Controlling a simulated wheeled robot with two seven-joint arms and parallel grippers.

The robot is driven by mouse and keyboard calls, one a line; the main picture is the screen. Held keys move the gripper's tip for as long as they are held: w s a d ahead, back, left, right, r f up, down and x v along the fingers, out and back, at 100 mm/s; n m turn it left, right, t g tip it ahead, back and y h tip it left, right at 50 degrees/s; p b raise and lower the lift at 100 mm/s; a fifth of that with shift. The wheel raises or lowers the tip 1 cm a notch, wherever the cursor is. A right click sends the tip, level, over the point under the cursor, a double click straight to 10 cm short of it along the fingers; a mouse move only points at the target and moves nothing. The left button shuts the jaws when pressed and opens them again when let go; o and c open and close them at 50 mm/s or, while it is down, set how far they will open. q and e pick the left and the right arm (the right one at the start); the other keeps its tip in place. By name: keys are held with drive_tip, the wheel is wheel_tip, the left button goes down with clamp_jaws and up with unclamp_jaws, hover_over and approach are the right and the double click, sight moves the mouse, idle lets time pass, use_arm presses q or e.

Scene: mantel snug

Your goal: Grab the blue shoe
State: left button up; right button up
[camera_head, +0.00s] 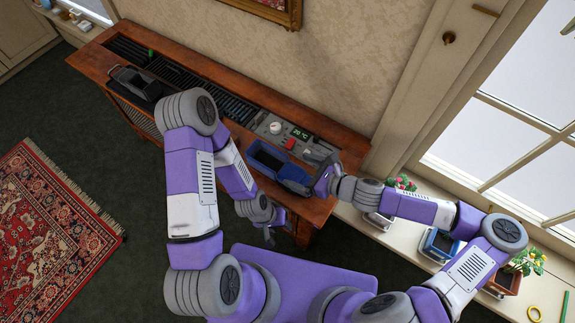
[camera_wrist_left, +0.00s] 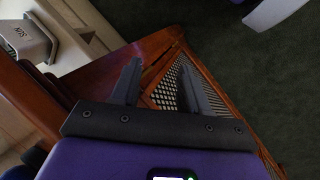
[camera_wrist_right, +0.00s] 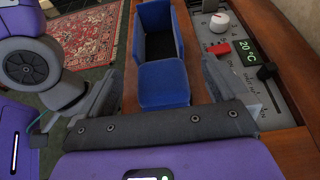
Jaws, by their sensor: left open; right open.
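The blue shoe (camera_head: 268,160) lies on top of the long wooden cabinet (camera_head: 214,97), near its right end. In the right wrist view the blue shoe (camera_wrist_right: 163,84) has an open, dark-lined top and lies ahead of and between the spread fingers. My right gripper (camera_head: 316,178) is open and empty at the near end of the shoe; I cannot tell whether it touches. My left gripper (camera_head: 272,228) is open and empty, low in front of the cabinet. In the left wrist view, its fingers (camera_wrist_left: 158,75) point toward the cabinet's lattice side.
A control panel with a white knob (camera_wrist_right: 219,22), red switch (camera_wrist_right: 219,49) and temperature display (camera_wrist_right: 247,51) lies beside the shoe. Dark floor is open at left.

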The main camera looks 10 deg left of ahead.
sight(286, 169)
drive_tip(key=x, duration=0.1)
drive_tip(key=b+x, duration=0.1)
drive_tip(key=x, duration=0.1)
drive_tip(key=b+x, duration=0.1)
drive_tip(key=x, duration=0.1)
drive_tip(key=shift+s+d+f, duration=0.1)
drive_tip(key=shift+s+f, duration=0.2)
drive_tip(key=shift+w+a+f, duration=0.1)
drive_tip(key=shift+w+a, duration=0.1)
drive_tip(key=shift+a, duration=0.25)
drive_tip(key=c, duration=1.1)
